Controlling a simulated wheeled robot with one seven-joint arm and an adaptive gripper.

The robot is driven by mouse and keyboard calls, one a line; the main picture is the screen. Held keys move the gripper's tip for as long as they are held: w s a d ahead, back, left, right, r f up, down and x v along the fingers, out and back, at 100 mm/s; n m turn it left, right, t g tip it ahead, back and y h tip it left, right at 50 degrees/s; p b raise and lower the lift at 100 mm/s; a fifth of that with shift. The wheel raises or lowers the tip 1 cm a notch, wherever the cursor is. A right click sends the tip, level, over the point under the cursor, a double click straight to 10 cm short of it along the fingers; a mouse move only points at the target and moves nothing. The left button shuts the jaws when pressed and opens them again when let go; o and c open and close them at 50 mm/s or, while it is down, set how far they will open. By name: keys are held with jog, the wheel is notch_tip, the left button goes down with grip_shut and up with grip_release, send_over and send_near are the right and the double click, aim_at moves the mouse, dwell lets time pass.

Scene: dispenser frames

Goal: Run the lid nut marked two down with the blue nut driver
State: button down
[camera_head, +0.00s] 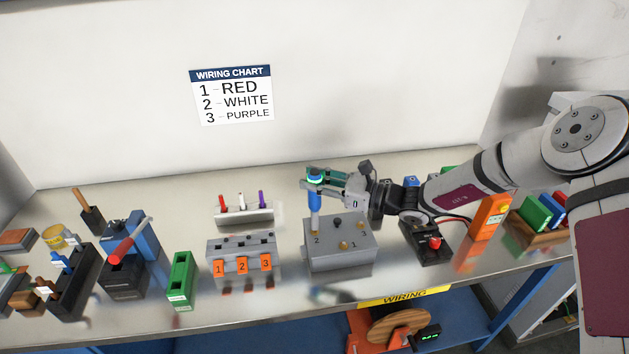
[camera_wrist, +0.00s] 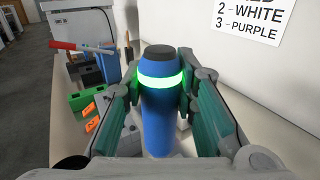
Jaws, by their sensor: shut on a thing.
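My gripper (camera_head: 327,178) is shut on the blue nut driver (camera_head: 314,196). The driver stands upright above the grey box lid (camera_head: 346,262), its lower end over the spot marked 2. The lid nut there is hidden under the driver, so I cannot tell how far down it sits. A brass nut (camera_head: 344,245) shows by the mark 1, and another (camera_head: 358,224) shows farther back on the lid. In the wrist view the blue driver (camera_wrist: 157,125) is between my fingers, with a lit green ring below its dark cap.
A grey terminal block (camera_head: 243,248) with orange tags 1, 2, 3 is left of the box. Behind it a rack (camera_head: 244,215) holds red, white and purple pieces. A black box with a red button (camera_head: 430,243) stands close on the right. A wiring chart (camera_head: 232,96) hangs behind.

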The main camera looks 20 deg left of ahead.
aim_at(314, 171)
jog(key=shift+d+f, duration=0.1)
jog(key=shift+f, duration=0.35)
dwell(1.4)
jog(key=shift+r, duration=0.2)
dwell(1.5)
jog(key=shift+r+p, duration=0.6)
jog(key=shift+r, duration=2)
